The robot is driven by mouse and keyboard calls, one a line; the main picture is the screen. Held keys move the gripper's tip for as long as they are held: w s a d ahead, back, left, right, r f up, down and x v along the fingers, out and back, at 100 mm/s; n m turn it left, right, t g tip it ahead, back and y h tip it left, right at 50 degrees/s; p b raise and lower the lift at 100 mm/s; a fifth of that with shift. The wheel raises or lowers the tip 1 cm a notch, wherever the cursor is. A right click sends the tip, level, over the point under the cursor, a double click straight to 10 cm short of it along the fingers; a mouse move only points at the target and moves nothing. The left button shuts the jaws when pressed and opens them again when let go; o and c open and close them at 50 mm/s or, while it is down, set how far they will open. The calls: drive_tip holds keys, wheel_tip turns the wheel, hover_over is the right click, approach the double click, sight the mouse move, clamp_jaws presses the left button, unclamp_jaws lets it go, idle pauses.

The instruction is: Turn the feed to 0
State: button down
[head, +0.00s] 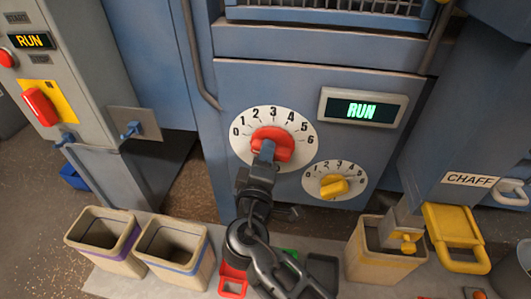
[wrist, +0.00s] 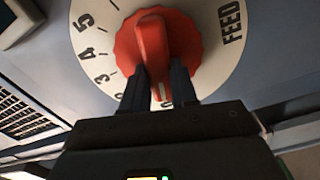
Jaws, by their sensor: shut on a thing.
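The feed dial (head: 241,148) is a round white plate with numerals 0 to 6 on the blue machine panel. It fills much of the wrist view (wrist: 218,75), where the word FEED is printed on it. Its red knob (head: 272,135) has a raised grip bar, which also shows in the wrist view (wrist: 151,42). My gripper (head: 266,153) is shut on this bar, one finger on each side (wrist: 160,85). A white line on the bar points between my fingers toward the dial's low end. The numeral there is partly hidden, so the exact setting is unclear.
A smaller dial with a yellow knob (head: 333,186) sits close to the lower right. Open bins (head: 105,238) (head: 175,250) stand lower left, and another bin (head: 385,265) stands under the chaff chute at right.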

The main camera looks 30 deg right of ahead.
drive_tip(key=c, duration=0.9)
unclamp_jaws()
drive_tip(key=shift+b+v, duration=0.55)
drive_tip(key=shift+v, duration=3.4)
drive_tip(key=shift+f, duration=0.15)
